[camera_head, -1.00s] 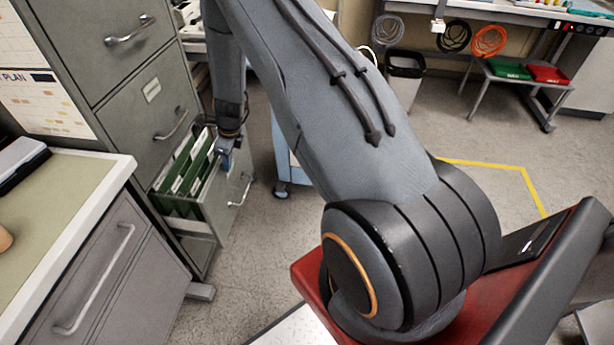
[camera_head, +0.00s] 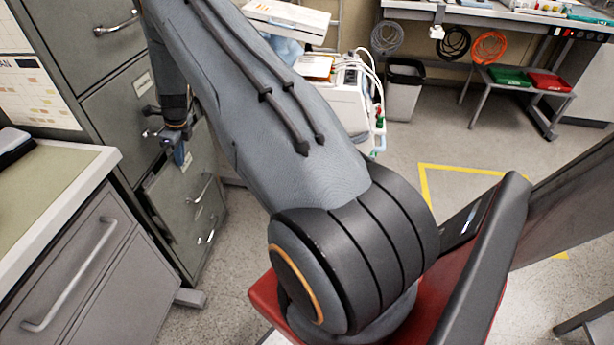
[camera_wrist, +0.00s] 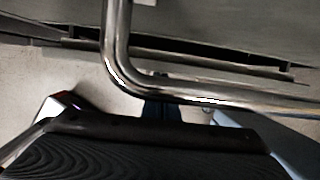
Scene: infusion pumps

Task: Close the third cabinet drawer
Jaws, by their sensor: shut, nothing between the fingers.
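The third cabinet drawer (camera_head: 184,200) is in the grey cabinet at the left of the head view. Its front is close to the cabinet face, and no folders show above it. I cannot tell whether it is fully flush. Its handle (camera_head: 202,188) is on the front. My gripper (camera_head: 179,156) is shut and empty at the upper part of this drawer front. In the wrist view a chrome handle (camera_wrist: 118,50) crosses close in front of my gripper (camera_wrist: 163,112). A dark gap (camera_wrist: 190,47) runs between metal panels behind it. Whether the fingertips touch the drawer is unclear.
A grey desk unit (camera_head: 75,270) stands at the near left, close to the cabinet. A white medical cart (camera_head: 350,95) is behind my arm. A waste bin (camera_head: 404,92) and a low stand with green and red trays (camera_head: 512,77) are farther back.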

